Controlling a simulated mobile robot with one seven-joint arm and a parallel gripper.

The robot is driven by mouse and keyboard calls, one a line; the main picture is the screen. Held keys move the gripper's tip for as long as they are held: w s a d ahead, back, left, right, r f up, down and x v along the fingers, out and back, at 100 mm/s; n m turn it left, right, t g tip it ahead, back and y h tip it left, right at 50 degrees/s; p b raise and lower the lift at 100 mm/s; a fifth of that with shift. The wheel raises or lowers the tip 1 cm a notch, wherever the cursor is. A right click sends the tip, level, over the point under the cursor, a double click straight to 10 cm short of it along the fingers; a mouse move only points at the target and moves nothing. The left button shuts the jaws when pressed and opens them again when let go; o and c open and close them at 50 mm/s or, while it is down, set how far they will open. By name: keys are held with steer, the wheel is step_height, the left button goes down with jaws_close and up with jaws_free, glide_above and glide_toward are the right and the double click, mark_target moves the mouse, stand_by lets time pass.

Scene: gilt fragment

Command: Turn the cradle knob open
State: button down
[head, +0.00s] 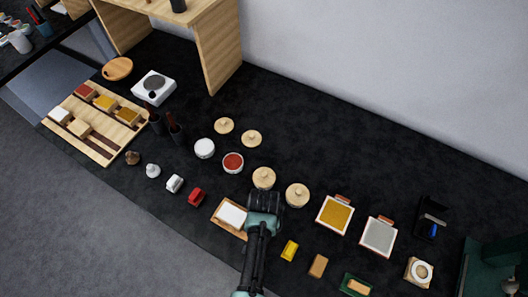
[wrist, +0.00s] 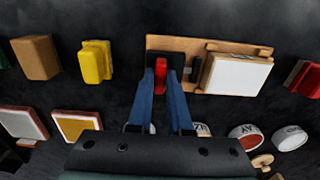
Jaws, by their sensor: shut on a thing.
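The cradle is a wooden board (wrist: 180,46) in the wrist view, with a white block (wrist: 236,75) at its right part. A small red knob (wrist: 160,72) stands at the board's left end, against a dark mount. My gripper (wrist: 161,88) has its two blue fingers on either side of the knob and is shut on it. In the head view the cradle's wooden base (head: 222,224) and white block (head: 232,214) show just left of my gripper (head: 264,210), which hides the knob there.
A yellow block (wrist: 95,62) and a brown block (wrist: 36,58) lie left of the cradle in the wrist view. A red piece (head: 196,196) and lidded round pots (head: 297,195) stand near it in the head view. Dark bare surface separates them.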

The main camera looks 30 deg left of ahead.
steer(key=c, duration=0.8)
jaws_free()
steer(key=shift+c, duration=0.2)
step_height(320, 180, up, 13)
steer(key=b, duration=0.1)
